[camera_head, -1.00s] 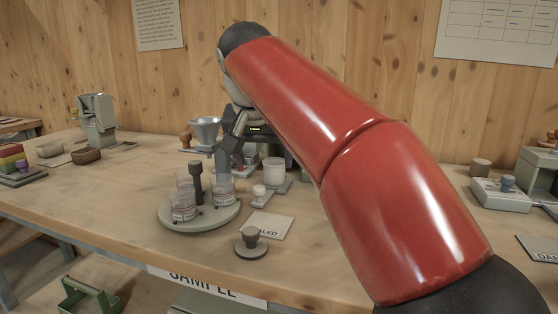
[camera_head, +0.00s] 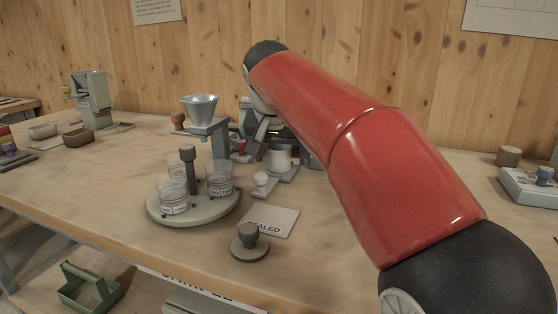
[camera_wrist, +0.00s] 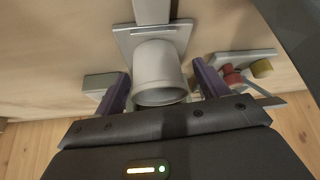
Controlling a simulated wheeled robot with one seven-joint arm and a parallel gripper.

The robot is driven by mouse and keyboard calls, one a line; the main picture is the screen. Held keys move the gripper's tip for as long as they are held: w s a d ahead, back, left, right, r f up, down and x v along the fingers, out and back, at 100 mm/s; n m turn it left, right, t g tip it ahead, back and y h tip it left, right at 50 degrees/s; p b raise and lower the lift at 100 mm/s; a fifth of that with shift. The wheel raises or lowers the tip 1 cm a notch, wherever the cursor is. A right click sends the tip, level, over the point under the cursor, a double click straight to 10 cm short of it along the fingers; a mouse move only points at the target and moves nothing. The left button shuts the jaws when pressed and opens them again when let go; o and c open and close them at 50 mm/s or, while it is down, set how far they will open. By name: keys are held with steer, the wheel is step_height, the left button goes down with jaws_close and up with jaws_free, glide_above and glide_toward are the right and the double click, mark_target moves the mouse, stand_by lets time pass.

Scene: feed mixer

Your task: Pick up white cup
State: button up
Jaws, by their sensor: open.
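The white cup (camera_head: 279,160) stands upright on a small grey plate at the back middle of the table. In the wrist view the white cup (camera_wrist: 158,70) lies between the two purple fingers of my gripper (camera_wrist: 162,82), with a gap on each side. My gripper is open and holds nothing. In the head view my gripper (camera_head: 282,145) is at the cup, its fingers largely hidden behind the cup and my red arm. A much smaller white cup (camera_head: 262,181) stands in front on its own small plate.
A round grey carousel (camera_head: 196,208) with labelled glass jars and a central post stands to the left. A grey funnel on a stand (camera_head: 200,108) is behind it. A label card (camera_head: 271,222) and a dark round knob weight (camera_head: 250,244) lie in front. Red and yellow pieces (camera_wrist: 245,74) sit right of the cup in the wrist view.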

steer(key=c, duration=1)
